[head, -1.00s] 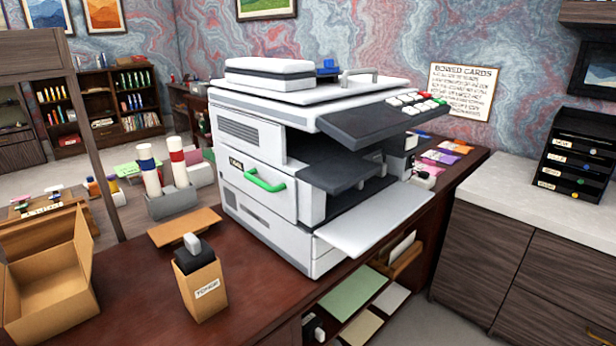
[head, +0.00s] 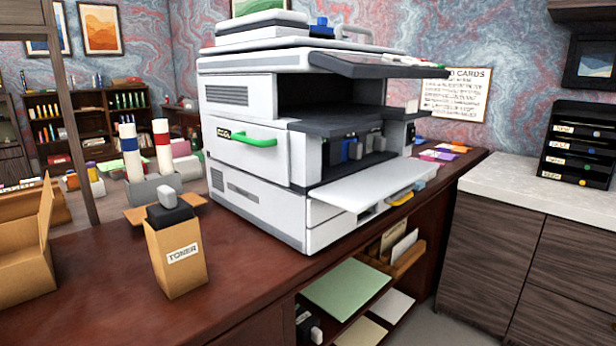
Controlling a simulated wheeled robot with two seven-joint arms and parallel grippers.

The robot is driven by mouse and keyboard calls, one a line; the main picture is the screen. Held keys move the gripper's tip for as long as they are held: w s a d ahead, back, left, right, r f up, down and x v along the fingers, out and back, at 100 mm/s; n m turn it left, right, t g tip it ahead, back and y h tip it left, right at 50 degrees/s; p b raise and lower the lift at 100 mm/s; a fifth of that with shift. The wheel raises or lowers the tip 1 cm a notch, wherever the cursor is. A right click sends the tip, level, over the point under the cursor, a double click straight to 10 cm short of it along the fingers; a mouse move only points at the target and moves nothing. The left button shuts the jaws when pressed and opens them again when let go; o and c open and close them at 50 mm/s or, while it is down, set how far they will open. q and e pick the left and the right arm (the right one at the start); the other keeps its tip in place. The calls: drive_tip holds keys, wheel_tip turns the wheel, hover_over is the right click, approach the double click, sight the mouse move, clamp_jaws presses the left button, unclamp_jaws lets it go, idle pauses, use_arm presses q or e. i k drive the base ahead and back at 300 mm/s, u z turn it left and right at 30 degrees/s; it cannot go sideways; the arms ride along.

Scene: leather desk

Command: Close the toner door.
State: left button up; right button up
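A white and dark grey copier (head: 262,150) stands on the dark red desk. A white panel (head: 365,187), which looks like the toner door, is folded down and sticks out flat from the copier's front. Above it the front opening shows blue and dark cartridge-like parts (head: 352,149) inside. Neither of my grippers is in view.
An open-topped box labelled TONER (head: 178,262) with a dark cartridge stands on the desk (head: 120,290) left of the copier. A cardboard box (head: 25,245) is at the far left. A yellow handle (head: 401,198) shows below the panel. A grey counter (head: 535,185) lies right.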

sight(388, 181)
drive_tip(key=z, duration=1.1)
drive_tip(key=i, duration=0.9)
drive_tip(key=z, duration=0.25)
